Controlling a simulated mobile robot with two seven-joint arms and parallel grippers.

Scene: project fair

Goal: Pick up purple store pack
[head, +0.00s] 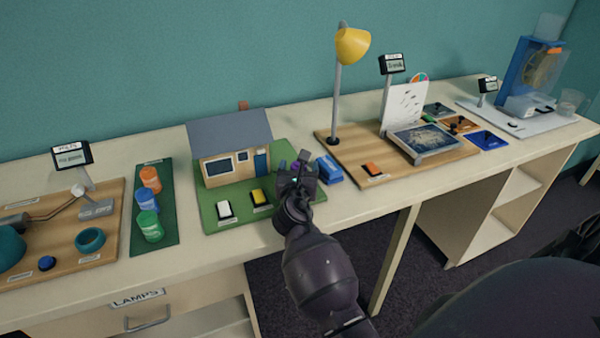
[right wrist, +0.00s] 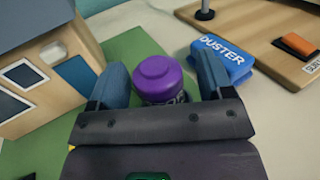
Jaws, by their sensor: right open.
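The purple store pack (right wrist: 162,82) is a short upright cylinder with a rounded purple lid. In the right wrist view it stands between the two blue-grey fingers of my right gripper (right wrist: 164,76), with gaps at its sides. The fingers are open. The palm hides its lower part. In the head view my right gripper (head: 300,172) is over the right end of the green house board (head: 238,218) and largely hides the pack. My left gripper is not in view.
A model house (head: 230,150) stands just left of my right gripper, and a blue duster (head: 329,170) lies just right of it. Orange, blue and green packs stand on a green mat (head: 139,207). A lamp board (head: 350,172) lies further right.

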